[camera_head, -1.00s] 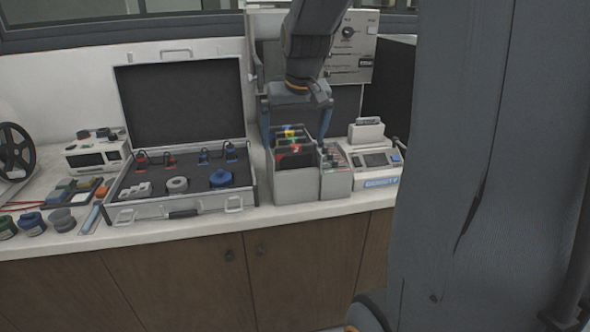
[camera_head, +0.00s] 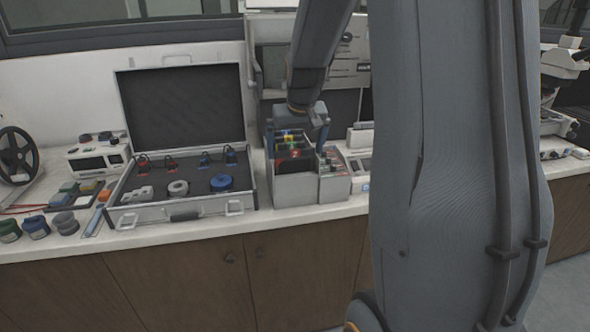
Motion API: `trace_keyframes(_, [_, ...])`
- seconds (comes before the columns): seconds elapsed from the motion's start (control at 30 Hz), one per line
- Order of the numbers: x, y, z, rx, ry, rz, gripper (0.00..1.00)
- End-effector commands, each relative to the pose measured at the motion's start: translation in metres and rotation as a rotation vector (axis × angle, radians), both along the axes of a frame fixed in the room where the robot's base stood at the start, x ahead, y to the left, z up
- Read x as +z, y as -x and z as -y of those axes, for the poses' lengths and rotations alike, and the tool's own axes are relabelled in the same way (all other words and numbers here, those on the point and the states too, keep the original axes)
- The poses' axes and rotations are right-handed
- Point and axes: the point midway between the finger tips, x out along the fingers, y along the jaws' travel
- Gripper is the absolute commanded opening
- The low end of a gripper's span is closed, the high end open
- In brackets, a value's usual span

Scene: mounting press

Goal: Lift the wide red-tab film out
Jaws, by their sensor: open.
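A grey file bin (camera_head: 297,190) stands on the counter, holding several dark upright films with blue, green and red tabs. The red-tab film (camera_head: 295,154) is near the front of this wider bin, below a green tab. My gripper (camera_head: 295,145) points down over the wide bin, its fingers apart at the left and right sides of the film row. I see nothing held between them. How deep the fingertips reach is hard to tell, and my gripper hides the rear films.
A narrower bin (camera_head: 334,188) with small tabbed cards adjoins on the right. An open case (camera_head: 185,212) with coloured parts lies to the left. A small device (camera_head: 362,165) on the right is partly hidden by my arm. A grey panel (camera_head: 350,60) stands behind.

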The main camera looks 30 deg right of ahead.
Motion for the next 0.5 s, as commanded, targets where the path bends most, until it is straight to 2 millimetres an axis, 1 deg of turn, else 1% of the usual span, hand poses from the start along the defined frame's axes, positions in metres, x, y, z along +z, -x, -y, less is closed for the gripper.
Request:
trace_keyframes(0.13, [0.0001, -0.0001, -0.0001, 0.0, 0.0, 0.001, 1.0])
trace_keyframes(0.17, [0.0001, -0.0001, -0.0001, 0.0, 0.0, 0.001, 0.97])
trace_keyframes(0.2, [0.0002, 0.0, -0.0001, 0.0, 0.0, 0.001, 0.9])
trace_keyframes(0.4, [0.0004, -0.0001, -0.0001, 0.0, 0.0, 0.001, 0.57])
trace_keyframes(0.5, [0.0004, -0.0001, -0.0001, 0.0, 0.0, 0.001, 0.57])
